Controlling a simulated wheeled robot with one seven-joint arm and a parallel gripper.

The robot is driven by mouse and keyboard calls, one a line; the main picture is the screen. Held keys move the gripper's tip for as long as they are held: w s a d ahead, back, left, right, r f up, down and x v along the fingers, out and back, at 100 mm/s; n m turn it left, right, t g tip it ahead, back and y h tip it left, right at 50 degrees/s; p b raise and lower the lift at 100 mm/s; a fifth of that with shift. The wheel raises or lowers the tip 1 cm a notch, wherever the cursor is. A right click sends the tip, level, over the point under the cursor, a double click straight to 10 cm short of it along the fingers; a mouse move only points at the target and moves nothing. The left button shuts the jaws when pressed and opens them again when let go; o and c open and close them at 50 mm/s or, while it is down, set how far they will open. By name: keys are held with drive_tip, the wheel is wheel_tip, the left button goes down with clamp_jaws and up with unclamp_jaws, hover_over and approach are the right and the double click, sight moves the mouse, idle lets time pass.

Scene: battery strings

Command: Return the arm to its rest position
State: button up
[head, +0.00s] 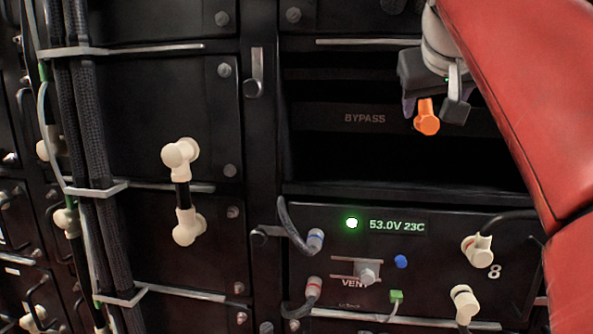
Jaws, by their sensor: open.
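My gripper (432,112) is at the upper right, in front of the dark recessed bay marked BYPASS (340,150). Its grey fingers are apart and point down. An orange knob-like piece (427,118) shows between the fingers in the picture. Whether it touches them, or what it is fixed to, I cannot tell. My red arm crosses the right side of the view, and hides part of the rack there.
Below the bay is a module (330,250) with a lit green lamp (352,223), a 53.0V 23C display (398,226) and cream connectors (478,250). A cream-ended link (182,195) sticks out left of centre. Bundled black cables (92,150) hang at the left.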

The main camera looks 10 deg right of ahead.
drive_tip(key=s+a+f+g+y, duration=0.1)
drive_tip(key=s+a+f, duration=0.2)
drive_tip(key=f, duration=1)
drive_tip(key=s+a+f+n+g+y, duration=0.1)
drive_tip(key=s+a+f, duration=0.3)
drive_tip(key=s+f, duration=0.4)
drive_tip(key=s+a+f+g+y, duration=0.2)
drive_tip(key=s+a+f, duration=0.2)
drive_tip(key=f, duration=1.5)
drive_tip(key=shift+s+f+n+g+y, duration=0.2)
drive_tip(key=shift+s+n+g+y, duration=0.15)
drive_tip(key=shift+s, duration=0.65)
